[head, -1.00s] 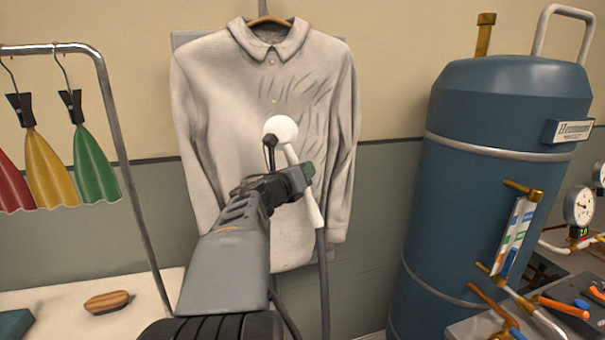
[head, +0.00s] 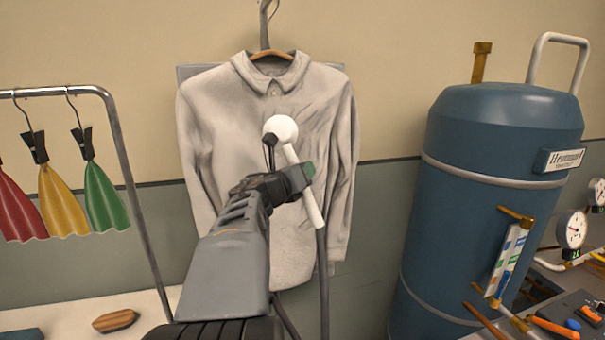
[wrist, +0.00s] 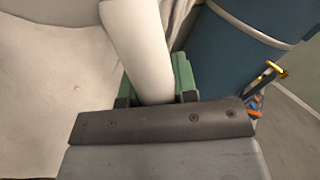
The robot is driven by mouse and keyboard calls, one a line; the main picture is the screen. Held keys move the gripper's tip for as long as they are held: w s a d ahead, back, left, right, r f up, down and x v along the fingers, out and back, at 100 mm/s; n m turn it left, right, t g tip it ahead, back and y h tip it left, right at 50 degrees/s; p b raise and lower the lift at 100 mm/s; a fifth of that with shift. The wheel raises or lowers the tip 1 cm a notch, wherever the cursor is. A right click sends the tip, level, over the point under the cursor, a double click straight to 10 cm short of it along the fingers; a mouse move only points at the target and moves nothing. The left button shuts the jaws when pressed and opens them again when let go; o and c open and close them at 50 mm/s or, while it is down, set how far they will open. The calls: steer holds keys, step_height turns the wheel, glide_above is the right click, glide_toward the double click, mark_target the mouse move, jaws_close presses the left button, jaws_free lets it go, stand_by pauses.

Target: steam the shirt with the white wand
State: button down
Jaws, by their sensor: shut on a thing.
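A pale grey-white collared shirt (head: 220,120) hangs on a hanger against a grey board on the wall. Creases show on its upper right chest. My gripper (head: 300,176) is shut on the handle of the white wand (head: 311,204). The wand's round white head (head: 281,128) is up in front of the shirt's chest, and a dark hose runs down from the handle. I cannot tell whether the head touches the cloth. In the wrist view the white handle (wrist: 138,50) sits between the green finger pads, with the shirt (wrist: 45,70) behind at the left.
A rail (head: 125,170) with red, yellow and green cloths stands at the left. A brown brush (head: 115,320) lies on the white table below. A large blue tank (head: 490,200) stands at the right, beside gauges, pipes and tools.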

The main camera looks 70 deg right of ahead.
steer(key=shift+r+p, duration=1.5)
steer(key=shift+r, duration=0.6)
steer(key=shift+s, duration=0.1)
steer(key=s+d+b, duration=0.2)
steer(key=s+d, duration=0.3)
steer(key=s, duration=0.3)
steer(key=shift+d, duration=0.3)
step_height(320, 180, down, 38)
steer(key=b, duration=3.7)
steer(key=shift+s+d+r, duration=0.2)
steer(key=shift+s+r, duration=0.05)
steer(key=shift+s, duration=0.15)
